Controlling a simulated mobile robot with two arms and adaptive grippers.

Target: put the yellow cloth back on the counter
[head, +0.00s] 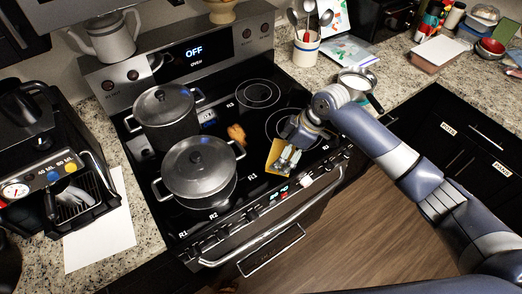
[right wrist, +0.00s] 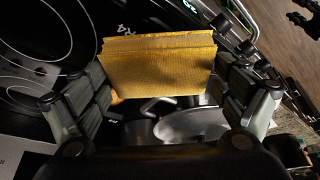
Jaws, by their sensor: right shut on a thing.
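The yellow cloth (head: 273,152) is above the front right part of the black cooktop in the head view. In the right wrist view the yellow cloth (right wrist: 158,70) looks like a folded block between my fingers. My right gripper (head: 287,160) is shut on it, and in the right wrist view a finger of the gripper (right wrist: 160,92) stands on each side. I cannot tell whether the cloth touches the glass. The granite counter (head: 393,62) runs right of the stove, and another stretch of counter lies left. My left gripper is not in view.
Two lidded grey pots, a rear one (head: 165,108) and a front one (head: 200,168), stand on the left burners. A small orange-brown thing (head: 237,133) lies between them and my gripper. A utensil crock (head: 305,48) and a small pan (head: 357,82) stand on the right counter.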

